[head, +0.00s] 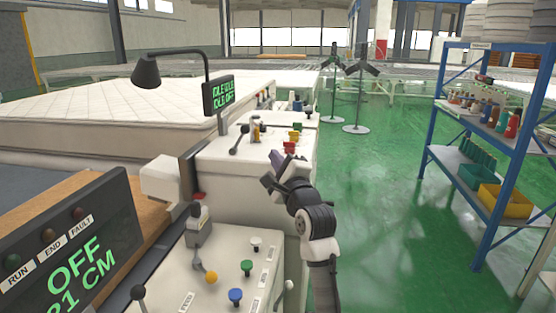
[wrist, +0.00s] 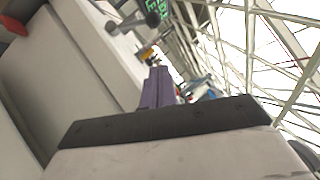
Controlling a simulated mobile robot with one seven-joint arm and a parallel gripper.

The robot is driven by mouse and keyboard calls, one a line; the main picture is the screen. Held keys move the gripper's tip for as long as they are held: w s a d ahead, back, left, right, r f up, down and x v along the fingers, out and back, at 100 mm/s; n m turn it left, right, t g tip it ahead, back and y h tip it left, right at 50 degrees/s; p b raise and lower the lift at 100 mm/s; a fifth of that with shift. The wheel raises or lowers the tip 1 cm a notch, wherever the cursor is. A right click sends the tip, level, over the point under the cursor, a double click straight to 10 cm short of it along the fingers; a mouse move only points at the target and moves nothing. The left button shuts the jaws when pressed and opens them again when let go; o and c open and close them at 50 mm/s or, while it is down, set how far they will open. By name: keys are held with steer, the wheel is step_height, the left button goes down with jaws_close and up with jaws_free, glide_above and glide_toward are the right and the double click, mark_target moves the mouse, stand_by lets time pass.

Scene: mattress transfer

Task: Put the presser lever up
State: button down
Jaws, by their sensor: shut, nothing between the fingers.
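A lever with a dark ball knob (head: 239,140) stands on the far white console (head: 221,150); its knob leans toward the near left. In the wrist view a lever with a dark knob (wrist: 152,19) shows at the top, above a pale console panel. I cannot read which lever is the presser lever. My gripper (head: 277,157) is shut and empty, with purple fingers, to the right of the far lever and apart from it. In the wrist view its fingertips (wrist: 157,70) point up past the panel edge.
Red and yellow buttons (head: 293,141) are beside my gripper. Blue, green and white knobs (head: 236,296) are on the near console. A display (head: 75,255) reads OFF at left; a mattress (head: 110,110) lies behind. Green floor is clear at right, before a blue shelf (head: 485,150).

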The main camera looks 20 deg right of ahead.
mark_target(241, 136)
steer(key=p+x, duration=0.1)
steer(key=x, duration=0.5)
steer(key=shift+s+r+p, duration=0.1)
steer(key=shift+r+p, duration=0.05)
steer(key=shift+p, duration=0.15)
steer(key=shift+w+a+r+p, duration=0.5)
steer(key=shift+w+a+p, duration=0.2)
steer(key=shift+a, duration=0.15)
steer(key=shift+w+a+r, duration=0.1)
steer(key=shift+w+a, duration=0.3)
steer(key=shift+a, duration=0.05)
steer(key=shift+w, duration=0.15)
